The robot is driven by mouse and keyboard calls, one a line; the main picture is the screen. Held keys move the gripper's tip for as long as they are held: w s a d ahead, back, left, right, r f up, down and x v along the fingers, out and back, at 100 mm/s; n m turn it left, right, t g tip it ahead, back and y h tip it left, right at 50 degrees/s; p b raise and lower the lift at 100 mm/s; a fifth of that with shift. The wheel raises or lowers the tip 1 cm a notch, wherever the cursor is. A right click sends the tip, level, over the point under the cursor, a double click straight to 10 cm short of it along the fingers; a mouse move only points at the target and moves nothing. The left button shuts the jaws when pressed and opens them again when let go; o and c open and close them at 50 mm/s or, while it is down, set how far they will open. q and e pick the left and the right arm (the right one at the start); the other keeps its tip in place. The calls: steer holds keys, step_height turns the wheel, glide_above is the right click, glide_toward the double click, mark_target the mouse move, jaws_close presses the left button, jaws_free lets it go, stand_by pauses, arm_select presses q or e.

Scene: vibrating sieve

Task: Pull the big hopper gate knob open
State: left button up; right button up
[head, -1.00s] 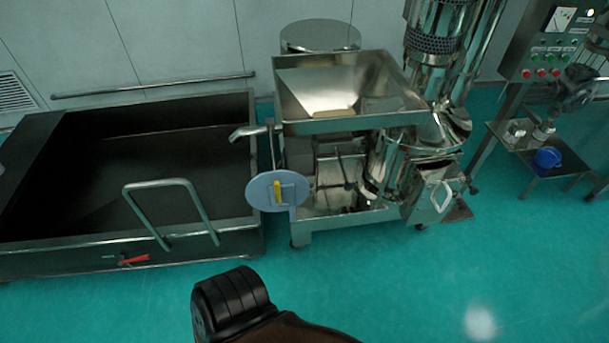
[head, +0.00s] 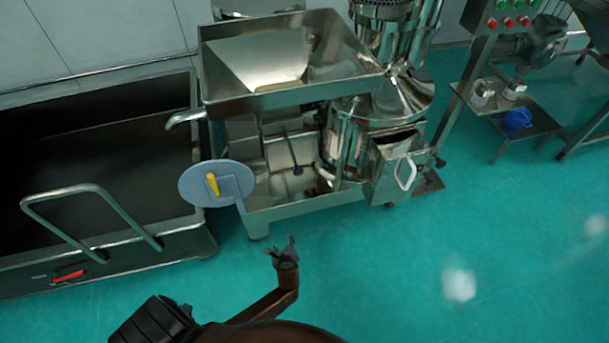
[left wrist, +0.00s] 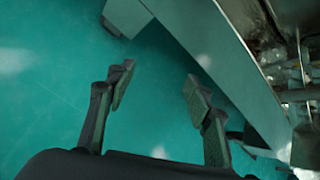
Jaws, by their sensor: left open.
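The big steel hopper (head: 285,62) tops the machine in the head view. Below it, a small dark knob (head: 298,170) on a thin rod hangs in front of a shiny steel panel; it looks like the gate knob. My left gripper (head: 281,247) is in front of the machine's lower frame, nearer to me than the knob and apart from it. In the left wrist view, my left gripper (left wrist: 159,82) has its fingers spread, with only green floor between them. The knob cannot be made out clearly there. My right gripper is not in view.
A round grey disc with a yellow handle (head: 212,186) juts from the machine's left front. A dark bin (head: 90,140) with a rail stands at left. The machine's steel frame (left wrist: 205,50) is close to the gripper at right. Green floor in front is clear.

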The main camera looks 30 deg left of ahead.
arm_select(q)
steer(key=w+r+m+t+y+b, duration=0.3)
steer(key=w+r+m+y, duration=0.1)
steer(key=w+r, duration=0.85)
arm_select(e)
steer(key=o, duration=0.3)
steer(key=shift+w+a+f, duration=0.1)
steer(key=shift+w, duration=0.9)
arm_select(q)
steer(key=m+t+y+b, duration=0.2)
steer(key=y, duration=0.1)
glide_toward(299, 173)
steer(key=x, duration=0.3)
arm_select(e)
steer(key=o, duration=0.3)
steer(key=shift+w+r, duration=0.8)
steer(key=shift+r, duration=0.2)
arm_select(q)
steer(key=b+x, duration=0.2)
steer(key=x, duration=0.4)
steer(key=shift+a, duration=0.2)
steer(key=shift+w+a+r+b, duration=0.15)
steer(key=shift+w+a+b, duration=0.2)
steer(key=shift+w+a, duration=0.15)
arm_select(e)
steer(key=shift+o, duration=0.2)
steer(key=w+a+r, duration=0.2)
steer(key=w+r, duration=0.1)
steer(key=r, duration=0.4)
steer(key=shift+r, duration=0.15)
